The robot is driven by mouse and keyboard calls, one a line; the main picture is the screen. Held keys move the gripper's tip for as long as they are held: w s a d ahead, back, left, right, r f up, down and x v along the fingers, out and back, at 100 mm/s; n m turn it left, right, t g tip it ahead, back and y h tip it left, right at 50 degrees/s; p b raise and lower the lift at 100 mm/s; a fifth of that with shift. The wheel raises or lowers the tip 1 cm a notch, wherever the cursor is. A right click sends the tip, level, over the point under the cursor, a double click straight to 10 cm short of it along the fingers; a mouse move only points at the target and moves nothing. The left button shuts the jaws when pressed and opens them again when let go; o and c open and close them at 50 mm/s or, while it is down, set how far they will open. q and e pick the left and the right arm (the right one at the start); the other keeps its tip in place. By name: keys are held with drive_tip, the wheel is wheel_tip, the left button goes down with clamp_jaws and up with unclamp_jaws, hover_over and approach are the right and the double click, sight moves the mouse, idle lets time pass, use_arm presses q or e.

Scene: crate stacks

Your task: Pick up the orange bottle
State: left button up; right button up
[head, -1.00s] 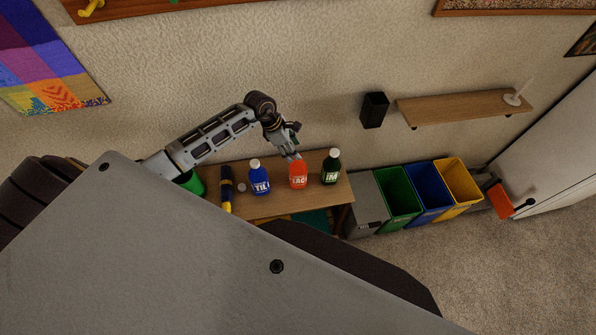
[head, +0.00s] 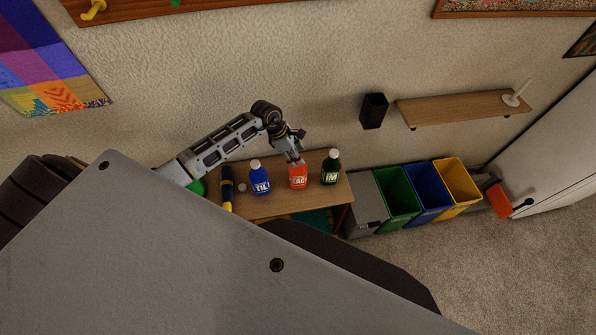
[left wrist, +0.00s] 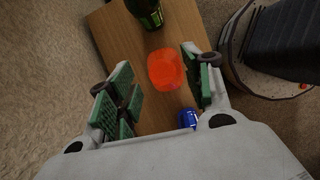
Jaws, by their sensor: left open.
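The orange bottle (head: 298,179) stands upright on a small wooden table, between a blue bottle (head: 259,180) on its left and a dark green bottle (head: 331,168) on its right. My left gripper (head: 297,160) is at the top of the orange bottle and hides its cap. In the left wrist view the orange bottle (left wrist: 165,70) shows between the two green-padded fingers of the open left gripper (left wrist: 160,93), with a gap on both sides. The green bottle (left wrist: 146,12) is beyond it, and part of the blue bottle (left wrist: 187,118) is near the right finger. My right gripper is not in view.
The wooden table (head: 280,203) also holds a dark and yellow flashlight-like object (head: 227,188) and a small grey round item (head: 242,187). Grey, green, blue and yellow bins (head: 430,183) stand right of the table. A wall shelf (head: 465,108) is above them.

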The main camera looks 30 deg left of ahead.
sight(298, 170)
use_arm(q)
drive_tip(key=shift+x, duration=1.25)
drive_tip(key=c, duration=0.8)
